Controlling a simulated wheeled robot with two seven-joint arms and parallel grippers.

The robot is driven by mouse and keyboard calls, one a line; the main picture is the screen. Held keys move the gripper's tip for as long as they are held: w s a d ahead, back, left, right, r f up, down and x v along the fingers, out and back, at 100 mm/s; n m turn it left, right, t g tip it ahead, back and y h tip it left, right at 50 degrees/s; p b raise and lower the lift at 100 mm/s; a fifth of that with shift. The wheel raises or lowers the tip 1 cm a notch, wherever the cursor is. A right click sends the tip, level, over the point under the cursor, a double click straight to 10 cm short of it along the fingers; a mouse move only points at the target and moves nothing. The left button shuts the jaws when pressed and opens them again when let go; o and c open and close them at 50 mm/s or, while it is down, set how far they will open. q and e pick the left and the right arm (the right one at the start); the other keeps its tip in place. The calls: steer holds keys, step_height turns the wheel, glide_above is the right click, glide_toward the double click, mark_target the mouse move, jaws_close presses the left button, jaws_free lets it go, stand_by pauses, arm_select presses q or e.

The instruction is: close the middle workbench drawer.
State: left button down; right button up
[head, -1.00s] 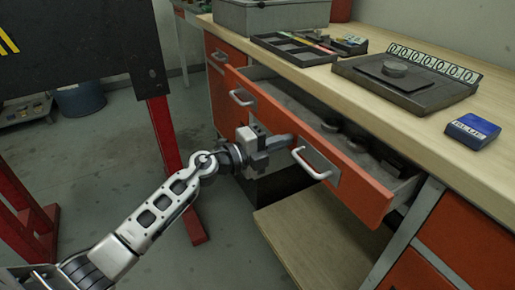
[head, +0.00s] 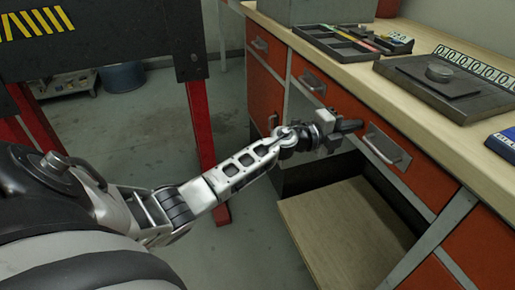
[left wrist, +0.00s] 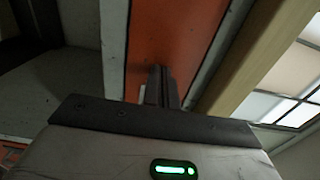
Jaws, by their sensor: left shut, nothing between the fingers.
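The middle workbench drawer has a wide orange front (head: 347,98) with two metal handles, and its front sits flush with the bench in the head view. Its inside no longer shows. My left gripper (head: 355,125) is shut and empty, with its fingertips at the drawer front between the two handles. In the left wrist view the shut fingers (left wrist: 158,83) point at the orange panel (left wrist: 175,45); whether they touch it is hard to tell. My right gripper is not in view.
The wooden benchtop (head: 440,120) holds a dark tray (head: 338,45), a flat grey device (head: 440,85) and a blue box (head: 503,143). A wooden lower shelf (head: 340,225) lies below the drawer. A red-legged stand (head: 201,125) is at left; open floor lies between.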

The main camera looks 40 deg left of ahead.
arm_select(q)
steer(key=shift+w+d+r, duration=0.1)
steer(key=shift+d+r, duration=0.05)
steer(key=shift+r, duration=0.15)
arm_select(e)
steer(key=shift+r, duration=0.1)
arm_select(q)
steer(key=p+v, duration=0.1)
steer(key=v, duration=1.3)
steer(key=shift+a+f, duration=0.2)
steer(key=shift+f, duration=0.15)
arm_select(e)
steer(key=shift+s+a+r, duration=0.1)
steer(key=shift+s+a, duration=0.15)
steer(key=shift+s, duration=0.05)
